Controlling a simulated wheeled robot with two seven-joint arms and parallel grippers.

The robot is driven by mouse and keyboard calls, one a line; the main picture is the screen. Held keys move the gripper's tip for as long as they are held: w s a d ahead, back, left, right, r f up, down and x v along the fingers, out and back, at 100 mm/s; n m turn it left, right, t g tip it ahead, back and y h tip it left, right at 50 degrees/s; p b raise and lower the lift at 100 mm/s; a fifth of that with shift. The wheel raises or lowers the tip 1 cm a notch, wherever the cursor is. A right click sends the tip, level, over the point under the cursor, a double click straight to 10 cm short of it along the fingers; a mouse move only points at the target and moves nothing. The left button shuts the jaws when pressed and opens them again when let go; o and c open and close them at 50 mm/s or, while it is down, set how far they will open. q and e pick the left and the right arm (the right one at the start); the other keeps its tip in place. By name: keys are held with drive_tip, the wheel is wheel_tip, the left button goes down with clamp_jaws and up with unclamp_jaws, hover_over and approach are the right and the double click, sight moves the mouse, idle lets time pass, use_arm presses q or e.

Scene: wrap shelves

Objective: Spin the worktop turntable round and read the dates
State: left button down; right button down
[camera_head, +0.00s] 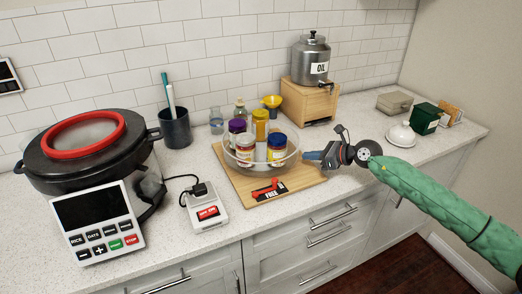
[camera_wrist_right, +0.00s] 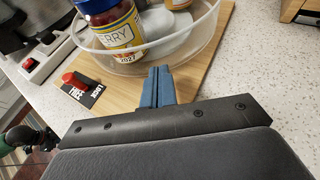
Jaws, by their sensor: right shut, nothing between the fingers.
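The turntable (camera_head: 262,162) is a clear round tray with a raised rim on a wooden board (camera_head: 300,183) on the worktop. In the right wrist view, a jar (camera_wrist_right: 115,27) shows a label ending in "RRY" and a partly legible date strip. My right gripper (camera_head: 306,156) is shut and empty, its fingertips close to the tray's right rim; contact is unclear. It also shows in the right wrist view (camera_wrist_right: 158,82).
Left are a switch box (camera_head: 206,208) and a large black cooker (camera_head: 85,150). A white dome (camera_head: 401,134) stands right.

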sight(293, 159)
drive_tip(key=shift+w+a, duration=0.4)
drive_tip(key=shift+a, duration=0.25)
drive_tip(key=shift+s, duration=0.1)
drive_tip(key=shift+s+a+p, duration=0.25)
drive_tip(key=shift+s+p, duration=0.2)
drive_tip(key=shift+s, duration=0.25)
drive_tip(key=shift+s+a+p, duration=0.45)
drive_tip(key=shift+a, duration=0.2)
drive_tip(key=shift+d, duration=0.1)
